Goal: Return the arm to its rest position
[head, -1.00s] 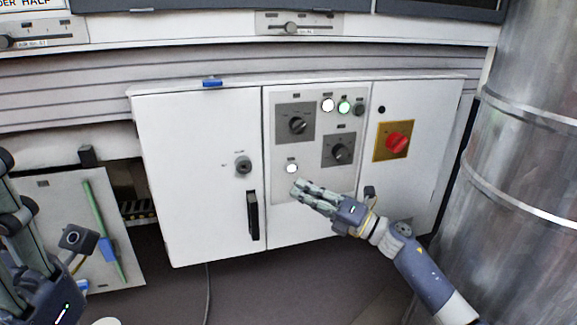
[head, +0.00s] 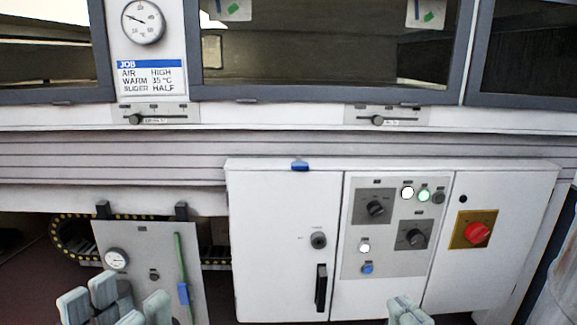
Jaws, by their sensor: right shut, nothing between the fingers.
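My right gripper (head: 408,311) shows at the bottom edge, in front of the lower part of the white control cabinet (head: 275,255). Its fingers are together with nothing between them; the rest of the arm is out of view. My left gripper (head: 116,305) is at the bottom left, in front of the grey panel (head: 210,300). Its pale fingers stand apart and I see nothing held between them. The cabinet's control plate (head: 385,258) carries two dark rotary knobs, a lit white lamp, a lit green lamp, another white light and a blue button (head: 367,268).
A red rotary switch (head: 477,233) on a yellow plate is at the cabinet's right. A black door handle (head: 321,288) is at its left door. Above are two sliders (head: 136,119), a gauge (head: 143,22) and a job card (head: 151,80). A metal cylinder edge (head: 558,285) is at far right.

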